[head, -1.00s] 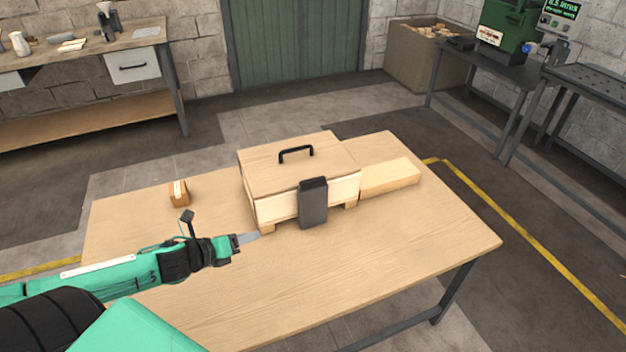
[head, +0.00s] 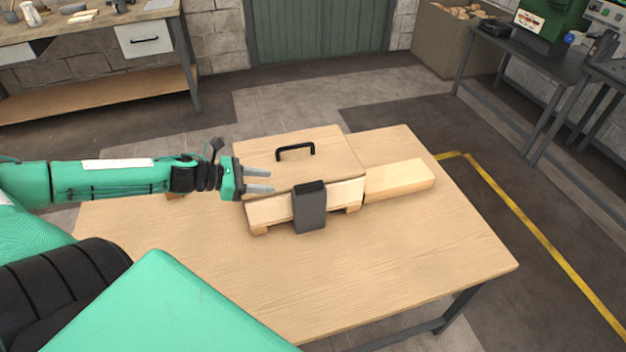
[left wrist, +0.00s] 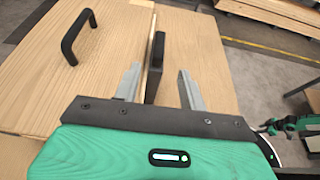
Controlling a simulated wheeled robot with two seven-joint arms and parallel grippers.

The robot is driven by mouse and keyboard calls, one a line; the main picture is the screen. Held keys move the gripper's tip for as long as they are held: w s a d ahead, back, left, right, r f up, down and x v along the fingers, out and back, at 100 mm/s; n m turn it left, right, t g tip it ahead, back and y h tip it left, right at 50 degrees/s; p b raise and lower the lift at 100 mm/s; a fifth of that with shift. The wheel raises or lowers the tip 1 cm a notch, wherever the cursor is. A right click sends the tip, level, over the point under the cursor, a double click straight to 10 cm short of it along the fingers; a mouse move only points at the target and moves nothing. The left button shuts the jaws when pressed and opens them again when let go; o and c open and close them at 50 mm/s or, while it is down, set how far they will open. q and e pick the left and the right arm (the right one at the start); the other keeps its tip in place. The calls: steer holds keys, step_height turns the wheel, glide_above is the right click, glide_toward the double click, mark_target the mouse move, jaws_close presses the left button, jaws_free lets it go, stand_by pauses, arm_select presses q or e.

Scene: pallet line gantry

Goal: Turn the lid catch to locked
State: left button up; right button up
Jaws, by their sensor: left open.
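A wooden box with a lid (head: 270,160) stands on the table, and a black handle (head: 295,150) is on top of the lid. A dark grey catch plate (head: 310,208) is upright on the box's front face; it also shows in the left wrist view (left wrist: 156,62), edge-on. My left gripper (head: 259,181) is open and empty at the left end of the box, near the lid's front edge. In the left wrist view its two fingers (left wrist: 160,88) are spread, with the catch beyond and between them. My right gripper is not in view.
A wooden block (head: 400,180) lies at the right of the box. The table (head: 400,265) is clear in front. A small brown block (head: 175,196) is mostly hidden behind my left arm. A workbench (head: 90,35) stands at the back left.

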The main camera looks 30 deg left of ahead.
mark_target(308, 184)
arm_select(q)
steer(key=b+x, duration=0.1)
steer(key=x, duration=0.7)
steer(key=shift+w+d, duration=0.2)
steer(key=shift+w, duration=0.15)
steer(key=shift+w+d+f, duration=0.1)
steer(key=shift+w+d, duration=0.1)
steer(key=shift+w, duration=0.05)
steer(key=shift+p+x, duration=0.85)
steer(key=shift+x, duration=1.15)
steer(key=shift+f, duration=0.15)
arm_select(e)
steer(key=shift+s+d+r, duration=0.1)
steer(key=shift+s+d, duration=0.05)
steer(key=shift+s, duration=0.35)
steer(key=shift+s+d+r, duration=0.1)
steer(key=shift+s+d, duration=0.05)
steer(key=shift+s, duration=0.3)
